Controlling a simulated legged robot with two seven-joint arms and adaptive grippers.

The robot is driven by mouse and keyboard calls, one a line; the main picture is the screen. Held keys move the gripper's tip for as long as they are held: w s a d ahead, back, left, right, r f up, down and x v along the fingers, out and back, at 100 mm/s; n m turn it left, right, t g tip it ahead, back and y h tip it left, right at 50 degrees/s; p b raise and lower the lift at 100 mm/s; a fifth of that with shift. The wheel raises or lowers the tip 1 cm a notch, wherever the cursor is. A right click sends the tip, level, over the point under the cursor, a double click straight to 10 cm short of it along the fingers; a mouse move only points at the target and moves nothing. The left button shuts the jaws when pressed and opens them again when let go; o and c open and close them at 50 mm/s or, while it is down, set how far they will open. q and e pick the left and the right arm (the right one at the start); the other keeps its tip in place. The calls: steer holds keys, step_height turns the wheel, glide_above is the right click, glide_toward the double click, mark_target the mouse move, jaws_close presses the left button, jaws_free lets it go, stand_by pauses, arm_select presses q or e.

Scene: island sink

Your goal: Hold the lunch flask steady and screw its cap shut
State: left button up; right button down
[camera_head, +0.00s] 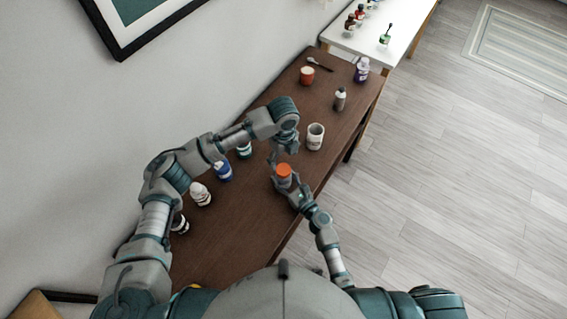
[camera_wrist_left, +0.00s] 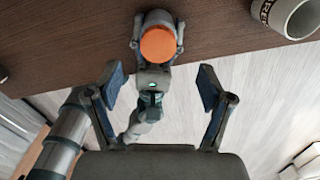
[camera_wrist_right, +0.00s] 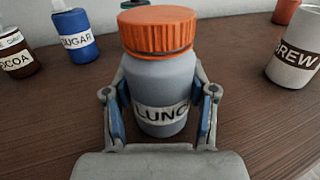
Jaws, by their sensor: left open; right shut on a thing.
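The lunch flask (camera_wrist_right: 160,75) is a grey-blue jar with a "LUNCH" label, standing upright on the brown table. Its orange cap (camera_wrist_right: 158,30) sits on top; how tightly it is screwed I cannot tell. My right gripper (camera_wrist_right: 162,110) is shut on the flask's body, one finger on each side. My left gripper (camera_wrist_left: 158,90) is open and empty; in its wrist view the orange cap (camera_wrist_left: 158,44) lies beyond the fingertips, apart from them. In the head view the left fingers are partly hidden by the arm.
A white "BREW" mug (camera_wrist_right: 296,55) stands right of the flask. A blue "SUGAR" jar (camera_wrist_right: 75,35) and a brown "COCOA" jar (camera_wrist_right: 16,55) stand to its left.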

arm_select(q)
step_height(320, 180, up, 5)
steer(key=shift+r, duration=0.1)
stand_by(0.3)
arm_select(e)
steer(key=shift+c, duration=1.3)
jaws_free()
steer(key=v, duration=1.2)
steer(key=shift+f, duration=0.1)
